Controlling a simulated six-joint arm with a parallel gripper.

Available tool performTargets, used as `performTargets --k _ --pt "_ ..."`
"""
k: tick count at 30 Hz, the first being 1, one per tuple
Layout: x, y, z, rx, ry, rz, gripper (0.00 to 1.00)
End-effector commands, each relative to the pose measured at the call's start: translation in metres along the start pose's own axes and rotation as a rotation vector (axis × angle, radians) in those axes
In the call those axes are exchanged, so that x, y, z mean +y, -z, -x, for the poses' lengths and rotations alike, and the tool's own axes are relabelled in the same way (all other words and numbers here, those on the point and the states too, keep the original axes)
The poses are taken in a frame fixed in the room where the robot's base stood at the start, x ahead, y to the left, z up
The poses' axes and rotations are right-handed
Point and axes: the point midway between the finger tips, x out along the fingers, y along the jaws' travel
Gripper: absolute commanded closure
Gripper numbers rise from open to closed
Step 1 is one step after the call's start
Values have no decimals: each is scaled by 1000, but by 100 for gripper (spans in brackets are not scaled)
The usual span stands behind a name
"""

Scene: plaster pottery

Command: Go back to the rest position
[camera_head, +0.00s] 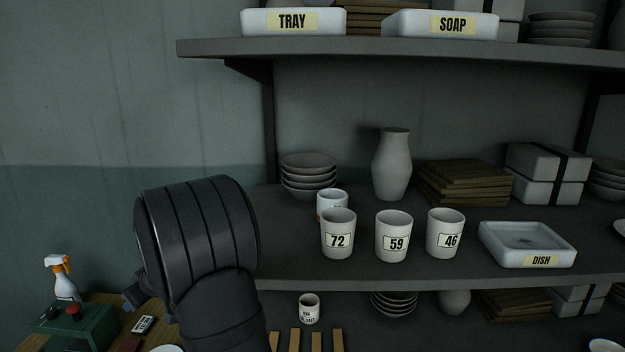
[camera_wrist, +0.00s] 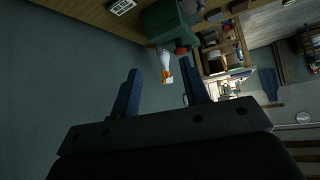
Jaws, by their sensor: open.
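My gripper shows in the wrist view (camera_wrist: 162,95), where its two dark fingers stand apart with nothing between them. On the middle shelf (camera_head: 390,272) stand cups labelled 72 (camera_head: 338,226), 59 (camera_head: 394,229) and 46 (camera_head: 445,226), all upright. Another cup (camera_head: 330,198) stands partly hidden behind cup 72. A white dish (camera_head: 500,243) labelled DISH lies to their right. My gripper touches none of these.
A spray bottle (camera_head: 64,283) and a green box (camera_head: 75,325) with a red button stand on a wooden table at the lower left. The upper shelf (camera_head: 420,50) holds TRAY and SOAP moulds. A small cup (camera_head: 309,308) stands below. The wall area above my arm is clear.

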Motion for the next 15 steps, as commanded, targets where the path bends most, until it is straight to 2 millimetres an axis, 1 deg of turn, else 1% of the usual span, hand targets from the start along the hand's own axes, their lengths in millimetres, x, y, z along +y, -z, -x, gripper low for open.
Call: performTargets --k 1,6,15 --pt "4 2 7 1 -19 -16 58" --pt "16 4 28 2 -82 -80 58" --pt "32 7 56 -1 -170 -168 58"
